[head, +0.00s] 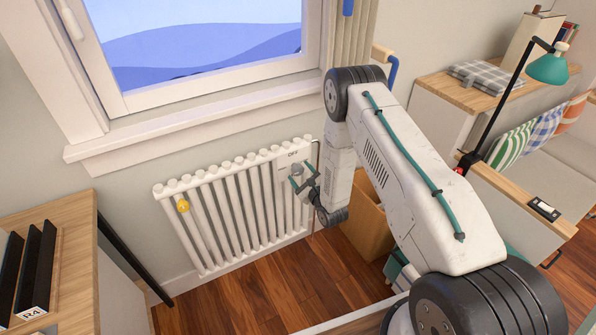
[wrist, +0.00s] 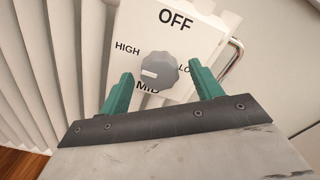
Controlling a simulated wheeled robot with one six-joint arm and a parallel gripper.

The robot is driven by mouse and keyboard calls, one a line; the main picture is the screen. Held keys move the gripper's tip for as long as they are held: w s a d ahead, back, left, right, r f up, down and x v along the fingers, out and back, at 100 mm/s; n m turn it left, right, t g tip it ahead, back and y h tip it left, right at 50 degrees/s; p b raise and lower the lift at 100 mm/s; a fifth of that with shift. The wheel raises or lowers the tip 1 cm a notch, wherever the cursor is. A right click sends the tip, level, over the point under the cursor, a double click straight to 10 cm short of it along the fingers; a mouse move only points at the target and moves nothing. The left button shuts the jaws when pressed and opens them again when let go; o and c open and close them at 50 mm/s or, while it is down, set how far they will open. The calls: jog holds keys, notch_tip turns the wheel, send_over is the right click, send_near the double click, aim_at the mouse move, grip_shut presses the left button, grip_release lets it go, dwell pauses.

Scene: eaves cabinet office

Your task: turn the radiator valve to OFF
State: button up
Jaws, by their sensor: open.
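The radiator valve is a grey knob (wrist: 160,72) on a white dial plate (wrist: 205,45) at the right end of the radiator (head: 235,205). The plate reads OFF at top, HIGH at left, MID at bottom and a partly hidden LOW at right. The knob's pale mark lies on its left side, pointing left and a little below the word HIGH. My gripper (wrist: 160,69) is open, with its teal fingers on either side of the knob in the wrist view. Gaps show between each finger and the knob. In the head view my gripper (head: 303,179) is at the dial plate (head: 291,157).
A metal pipe (wrist: 232,58) runs right of the dial plate. The window sill (head: 190,127) is above. A brown box (head: 367,220) stands on the floor right of my gripper. A wooden-topped cabinet (head: 70,235) is at left.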

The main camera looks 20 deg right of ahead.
jog(key=shift+w+a, duration=0.2)
jog(key=shift+w, duration=1)
jog(key=c, duration=1)
